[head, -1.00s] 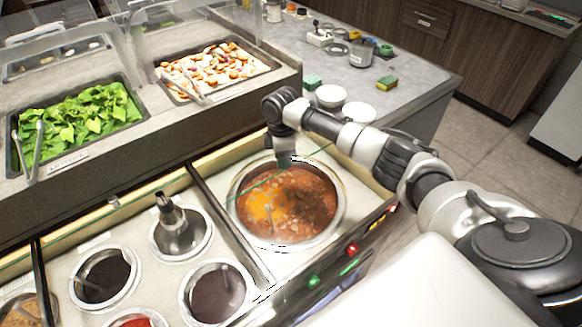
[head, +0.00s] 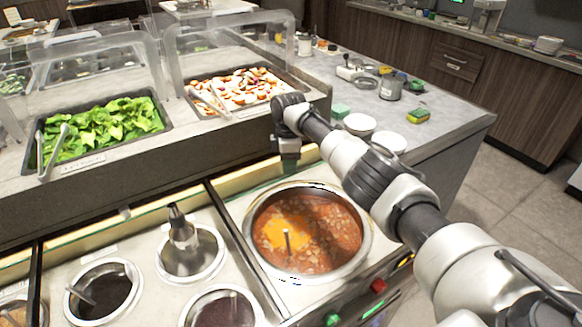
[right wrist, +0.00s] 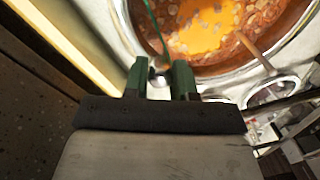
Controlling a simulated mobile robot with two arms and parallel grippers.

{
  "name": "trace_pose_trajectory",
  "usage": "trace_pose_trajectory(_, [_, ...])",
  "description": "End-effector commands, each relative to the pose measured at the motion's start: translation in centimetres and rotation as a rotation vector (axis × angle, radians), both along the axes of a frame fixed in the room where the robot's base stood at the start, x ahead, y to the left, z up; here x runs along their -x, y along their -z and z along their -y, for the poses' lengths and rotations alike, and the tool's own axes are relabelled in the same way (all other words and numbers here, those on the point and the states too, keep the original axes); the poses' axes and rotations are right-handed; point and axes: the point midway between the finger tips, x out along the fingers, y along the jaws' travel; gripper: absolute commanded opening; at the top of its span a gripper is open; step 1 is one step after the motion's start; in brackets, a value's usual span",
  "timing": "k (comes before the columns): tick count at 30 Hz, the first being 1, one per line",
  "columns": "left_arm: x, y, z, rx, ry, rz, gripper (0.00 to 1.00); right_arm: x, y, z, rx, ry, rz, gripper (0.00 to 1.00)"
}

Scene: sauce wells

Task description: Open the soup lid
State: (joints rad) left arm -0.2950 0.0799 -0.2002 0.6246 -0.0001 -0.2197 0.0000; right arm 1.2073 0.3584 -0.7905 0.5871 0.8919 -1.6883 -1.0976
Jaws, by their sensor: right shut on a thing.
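The soup pot (head: 363,245) is a round metal well at the front right of the counter in the head view. Orange-red soup (head: 325,225) and an upright ladle handle (head: 287,243) show in it, with its mouth uncovered to view. My right gripper (head: 289,150) points down just behind the pot's back rim. In the right wrist view my right gripper (right wrist: 160,78) is shut on a small part. A thin green edge (right wrist: 152,25), seemingly of a clear glass lid, runs up from between its fingers. The lid's pane is hardly visible. My left gripper is out of view.
Sauce wells (head: 105,290) lie left of the pot. Behind are trays of green leaves (head: 105,125) and chopped food (head: 235,90) under clear guards.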

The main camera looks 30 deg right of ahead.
Motion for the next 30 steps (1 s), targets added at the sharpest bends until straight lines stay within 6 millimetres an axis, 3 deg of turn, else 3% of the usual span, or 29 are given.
trace_pose_trajectory(6, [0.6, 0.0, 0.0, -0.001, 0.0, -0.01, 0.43, 0.0, 0.0, -0.1, -0.002, -0.001, 0.002, 0.0])
trace_pose_trajectory(7, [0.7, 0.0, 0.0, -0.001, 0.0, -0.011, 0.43, 0.0, 0.0, -0.1, -0.002, -0.001, 0.002, 0.29])
trace_pose_trajectory(12, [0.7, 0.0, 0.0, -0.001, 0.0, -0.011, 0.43, 0.0, 0.0, 0.0, -0.002, -0.001, 0.001, 0.51])
trace_pose_trajectory(22, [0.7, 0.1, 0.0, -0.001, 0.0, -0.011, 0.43, -0.1, -0.5, 0.0, -0.001, 0.0, 0.001, 0.51])
trace_pose_trajectory(30, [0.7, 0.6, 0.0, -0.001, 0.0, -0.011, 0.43, -0.5, -5.3, 0.1, -0.001, -0.001, 0.005, 0.51])
